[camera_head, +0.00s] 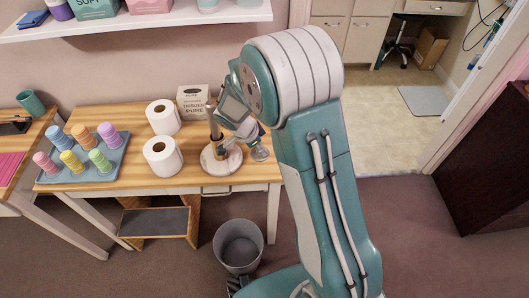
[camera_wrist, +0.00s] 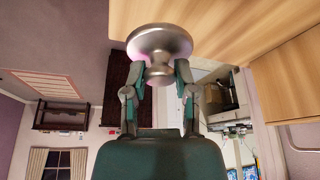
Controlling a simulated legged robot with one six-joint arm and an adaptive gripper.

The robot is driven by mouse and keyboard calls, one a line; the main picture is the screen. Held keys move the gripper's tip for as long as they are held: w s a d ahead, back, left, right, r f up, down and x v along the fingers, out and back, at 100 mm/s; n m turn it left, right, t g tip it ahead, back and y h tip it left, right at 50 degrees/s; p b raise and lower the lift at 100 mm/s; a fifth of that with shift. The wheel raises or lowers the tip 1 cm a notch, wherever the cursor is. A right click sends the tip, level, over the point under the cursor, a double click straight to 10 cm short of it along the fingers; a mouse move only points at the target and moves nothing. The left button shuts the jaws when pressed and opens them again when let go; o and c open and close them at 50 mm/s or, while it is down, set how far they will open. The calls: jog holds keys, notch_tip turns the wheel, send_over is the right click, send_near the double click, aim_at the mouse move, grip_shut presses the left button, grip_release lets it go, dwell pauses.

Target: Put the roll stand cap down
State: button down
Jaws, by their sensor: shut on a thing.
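The roll stand cap (camera_wrist: 160,42) is a silver metal disc with a short knob. My gripper (camera_wrist: 161,75) is shut on that knob. In the head view the cap (camera_head: 259,154) is low over the right part of the wooden table, right beside the roll stand. I cannot tell whether it touches the tabletop. The roll stand (camera_head: 214,160) has a round pale marble base and an upright post. My gripper (camera_head: 250,136) and wrist hide part of the post and the table behind.
Two white paper rolls (camera_head: 162,158) stand left of the stand, with a tissue box (camera_head: 193,100) behind. A blue-grey tray (camera_head: 60,177) holds several coloured cylinders at the table's left. A grey bin (camera_head: 238,245) is on the floor in front. Little free tabletop lies near the right edge.

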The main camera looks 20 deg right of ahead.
jog(key=f, duration=0.1)
jog(key=w+d+f, duration=0.1)
jog(key=f, duration=0.1)
jog(key=shift+w+d, duration=0.35)
jog(key=shift+d, duration=0.05)
jog(key=shift+w+d+f, duration=0.1)
jog(key=shift+f, duration=1.6)
jog(key=shift+f, duration=0.1)
jog(key=shift+c, duration=2.1)
grip_release()
